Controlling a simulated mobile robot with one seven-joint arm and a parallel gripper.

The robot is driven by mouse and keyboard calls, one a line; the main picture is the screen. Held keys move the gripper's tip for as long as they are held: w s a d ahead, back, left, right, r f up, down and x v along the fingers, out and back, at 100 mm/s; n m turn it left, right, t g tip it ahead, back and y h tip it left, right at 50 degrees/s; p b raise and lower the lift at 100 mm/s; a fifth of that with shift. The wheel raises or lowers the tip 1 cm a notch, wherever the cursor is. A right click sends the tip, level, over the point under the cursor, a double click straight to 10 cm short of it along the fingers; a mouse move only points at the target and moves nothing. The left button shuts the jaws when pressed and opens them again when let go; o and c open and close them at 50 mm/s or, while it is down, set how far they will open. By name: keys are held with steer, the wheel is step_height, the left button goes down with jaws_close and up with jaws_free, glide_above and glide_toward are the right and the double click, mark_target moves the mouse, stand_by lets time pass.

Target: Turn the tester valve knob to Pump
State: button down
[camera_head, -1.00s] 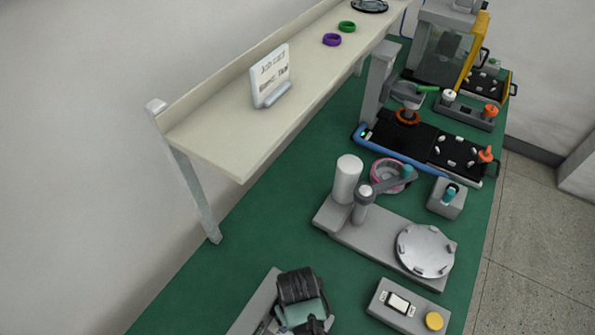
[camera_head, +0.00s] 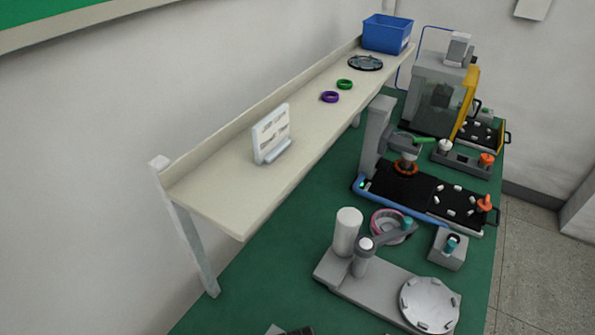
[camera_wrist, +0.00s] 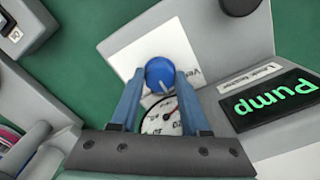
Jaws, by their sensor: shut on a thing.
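The blue valve knob (camera_wrist: 160,71) shows in the wrist view on a white label plate of the grey tester (camera_wrist: 215,40). A white mark on the knob points toward the bottom of the picture. My gripper (camera_wrist: 164,78) is shut on the knob, one finger on each side. A round gauge (camera_wrist: 160,120) lies below the knob between the fingers, partly hidden by my gripper. The tester's dark display (camera_wrist: 272,100) on the right reads "Pump" in green letters. Part of the label by the knob is hidden by a finger. The head view does not show the knob or my gripper clearly.
In the head view, a beige shelf (camera_head: 222,185) runs above the green bench (camera_head: 250,290), with a sign stand (camera_head: 270,135) and a blue bin (camera_head: 387,34) on it. A grey fixture with a round plate (camera_head: 430,303) and other stations line the bench. Grey parts flank the tester.

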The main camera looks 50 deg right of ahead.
steer(key=shift+c, duration=1.9)
jaws_free()
steer(key=shift+b, duration=0.3)
